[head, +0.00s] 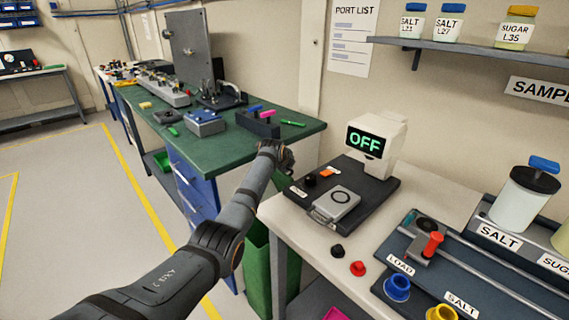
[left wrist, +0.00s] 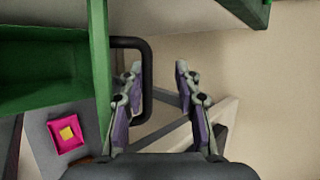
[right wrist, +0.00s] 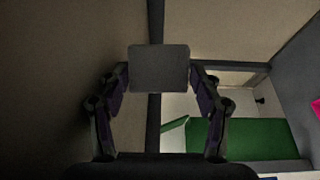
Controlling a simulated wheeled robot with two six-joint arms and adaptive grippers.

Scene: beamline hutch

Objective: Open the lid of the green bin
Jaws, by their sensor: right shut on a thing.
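The green bin (head: 258,272) stands low between the green-topped bench and the white table, partly hidden by my left arm. In the left wrist view, green walls (left wrist: 50,45) show at the left, with a black loop handle (left wrist: 147,60) beside their edge. My left gripper (head: 280,160) is at the bench's near corner; its fingers (left wrist: 155,85) are open, with the handle's outer bar between them in the picture. I cannot tell whether they touch it. My right gripper (right wrist: 158,75) is shut on a grey flat piece (right wrist: 158,68); a green panel (right wrist: 245,138) shows beyond it.
The green-topped bench (head: 225,150) is at the left. The white table (head: 290,225) holds a dark balance reading OFF (head: 365,141), jars and small knobs. A pink tray (left wrist: 68,132) with a yellow square shows in the left wrist view. The floor at the left is clear.

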